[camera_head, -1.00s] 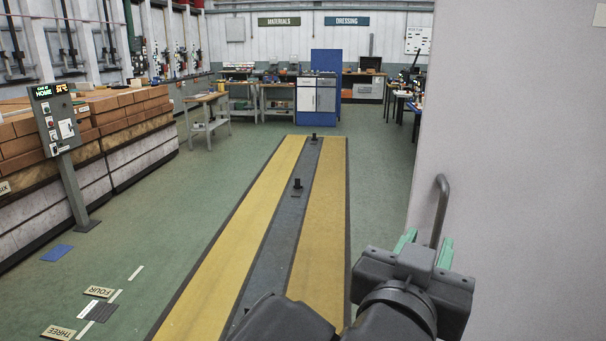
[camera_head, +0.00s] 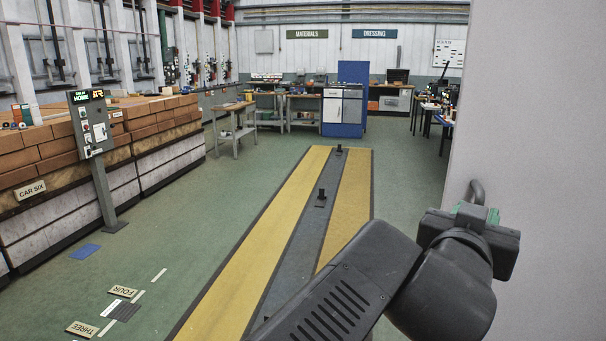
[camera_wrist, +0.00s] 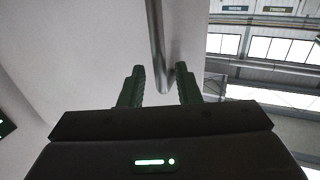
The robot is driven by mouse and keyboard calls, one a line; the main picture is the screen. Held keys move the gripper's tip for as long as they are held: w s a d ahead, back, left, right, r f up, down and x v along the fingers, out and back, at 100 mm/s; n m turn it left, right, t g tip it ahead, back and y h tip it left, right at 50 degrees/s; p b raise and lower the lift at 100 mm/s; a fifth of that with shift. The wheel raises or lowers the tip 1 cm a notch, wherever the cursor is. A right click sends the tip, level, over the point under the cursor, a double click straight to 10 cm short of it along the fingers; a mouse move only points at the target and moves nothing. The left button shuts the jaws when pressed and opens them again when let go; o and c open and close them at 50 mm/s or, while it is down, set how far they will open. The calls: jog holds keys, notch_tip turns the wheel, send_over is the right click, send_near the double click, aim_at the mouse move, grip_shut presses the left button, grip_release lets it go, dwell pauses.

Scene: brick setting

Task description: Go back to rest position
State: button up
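My gripper (camera_head: 472,212) is at the lower right in the head view, in front of a pale grey panel (camera_head: 540,130). A bent metal handle (camera_head: 478,186) on that panel shows just above the gripper; its lower part is hidden behind the gripper. In the wrist view my gripper (camera_wrist: 158,70) has its two dark green fingers spread apart. The handle (camera_wrist: 156,35) runs down toward the space between them, with a gap on each side, and I see no contact. Nothing is held.
A yellow-edged track (camera_head: 285,220) with short black posts runs ahead. A control post (camera_head: 92,135) and stacked bricks (camera_head: 30,150) stand at the left. A blue-and-white cabinet (camera_head: 343,110) and benches stand at the back. Green floor (camera_head: 225,190) beside the track is clear.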

jog(key=shift+x, duration=1)
